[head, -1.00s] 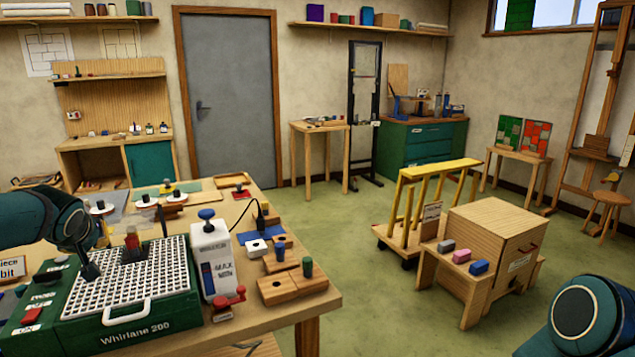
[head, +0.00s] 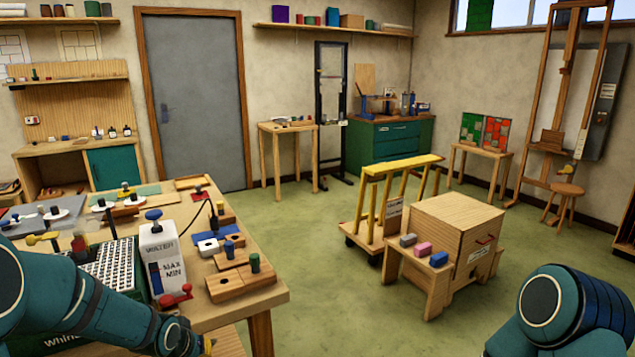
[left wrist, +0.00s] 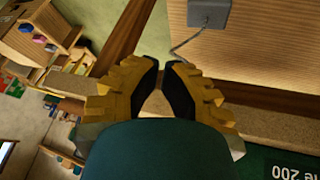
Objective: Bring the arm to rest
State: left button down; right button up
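My left arm (head: 85,308) crosses the lower left of the head view, in front of the green Whirlane grinder (head: 105,262), and hides much of it. Only a small yellowish part of my left gripper (head: 208,345) shows at the bottom edge, below the table's front.
The wooden worktable (head: 270,297) holds a white water bottle (head: 162,255), a red clamp-like part (head: 176,297) and wooden blocks (head: 240,284). A wooden cabinet (head: 462,240) with a step and a yellow-topped rack (head: 400,168) stand on the right. Green floor (head: 345,310) between is clear.

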pick_arm(q)
jog(key=s+d+f+m+g+h, duration=0.1)
jog(key=s+d+f+g+h, duration=0.2)
jog(key=s+d+f, duration=1.4)
jog(key=s+d+g, duration=0.1)
jog(key=s, duration=0.2)
jog(key=shift+m, duration=0.3)
